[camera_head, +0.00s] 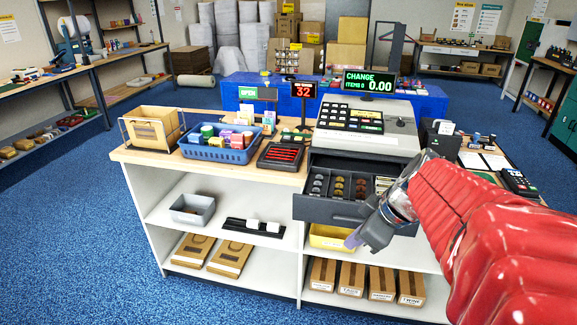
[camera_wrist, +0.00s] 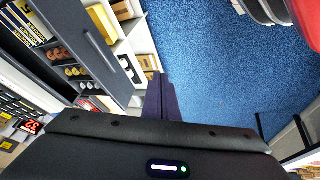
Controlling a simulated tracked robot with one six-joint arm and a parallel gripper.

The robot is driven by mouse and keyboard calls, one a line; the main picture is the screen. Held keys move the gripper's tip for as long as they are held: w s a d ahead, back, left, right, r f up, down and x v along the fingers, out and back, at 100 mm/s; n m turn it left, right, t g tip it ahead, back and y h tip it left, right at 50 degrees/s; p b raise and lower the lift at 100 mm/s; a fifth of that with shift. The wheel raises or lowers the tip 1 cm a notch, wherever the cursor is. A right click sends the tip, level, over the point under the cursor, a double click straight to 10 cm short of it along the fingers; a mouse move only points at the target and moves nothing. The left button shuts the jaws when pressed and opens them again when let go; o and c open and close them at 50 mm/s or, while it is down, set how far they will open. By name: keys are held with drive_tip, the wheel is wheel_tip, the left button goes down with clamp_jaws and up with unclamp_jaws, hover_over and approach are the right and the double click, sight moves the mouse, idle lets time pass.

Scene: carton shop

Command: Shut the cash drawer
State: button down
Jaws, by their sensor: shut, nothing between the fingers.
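The cash drawer (camera_head: 331,207) stands open below the cash register (camera_head: 367,132) on the counter. Coins and notes show in its compartments. In the wrist view the drawer's dark front (camera_wrist: 92,35) with its handle is at the upper left. My gripper (camera_head: 354,240) is shut and empty, in front of the drawer's right part and a little below its front, pointing down and left. The fingers also show shut in the wrist view (camera_wrist: 160,97), to the right of the drawer front and apart from it in that picture.
A card terminal (camera_head: 518,182) is at the right. Below are a yellow bin (camera_head: 328,238) and several cartons. Blue floor in front is clear.

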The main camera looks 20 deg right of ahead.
drive_tip(key=s+d+n+t, duration=0.2)
drive_tip(key=d+n, duration=0.1)
drive_tip(key=d, duration=1.2)
drive_tip(key=shift+d+h, duration=0.25)
drive_tip(key=shift+h, duration=0.05)
drive_tip(key=shift+s+f, duration=0.1)
drive_tip(key=w+d+f, duration=0.1)
drive_tip(key=w+f, duration=0.7)
drive_tip(key=w, duration=0.1)
drive_tip(key=shift+w+d, duration=0.15)
drive_tip(key=shift+d, duration=0.25)
drive_tip(key=shift+w, duration=0.15)
